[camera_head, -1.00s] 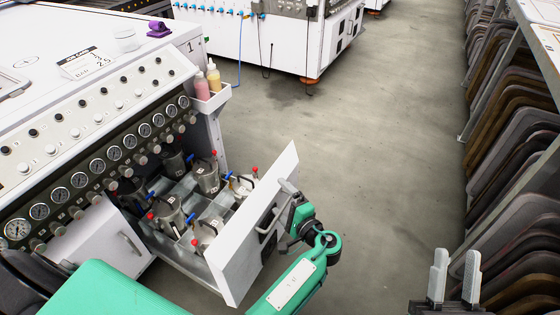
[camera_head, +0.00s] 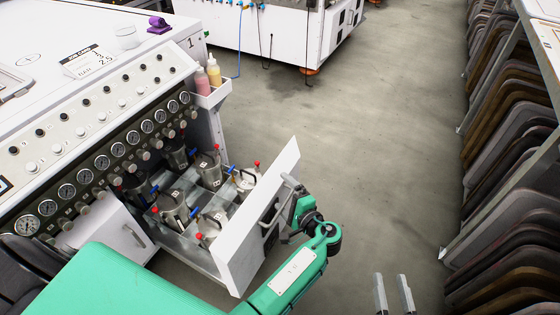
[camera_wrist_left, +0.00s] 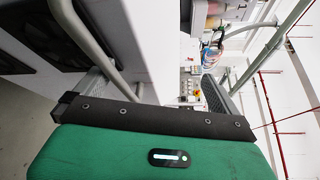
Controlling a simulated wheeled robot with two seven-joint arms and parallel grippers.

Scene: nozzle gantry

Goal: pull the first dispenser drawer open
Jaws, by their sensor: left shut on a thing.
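The first dispenser drawer (camera_head: 243,254) stands pulled out from the white cabinet at the left, its white front panel angled towards the aisle. Several metal pots (camera_head: 172,208) with red and blue fittings stand in it. A grey bar handle (camera_head: 268,212) is on the panel's outer face. My left gripper (camera_head: 291,184) is at the panel's right end and shut on the drawer; whether it grips the handle or the panel edge is unclear. In the left wrist view, a grey bar (camera_wrist_left: 92,40) runs past one finger. My right gripper (camera_head: 393,293) is open and empty at the lower right.
A row of gauges (camera_head: 102,162) and knobs lines the cabinet above the drawer. A closed cabinet door (camera_head: 112,231) is left of it. Two bottles (camera_head: 213,75) sit in a side holder. A rack of dark frames (camera_head: 515,190) stands at the right. The floor between is clear.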

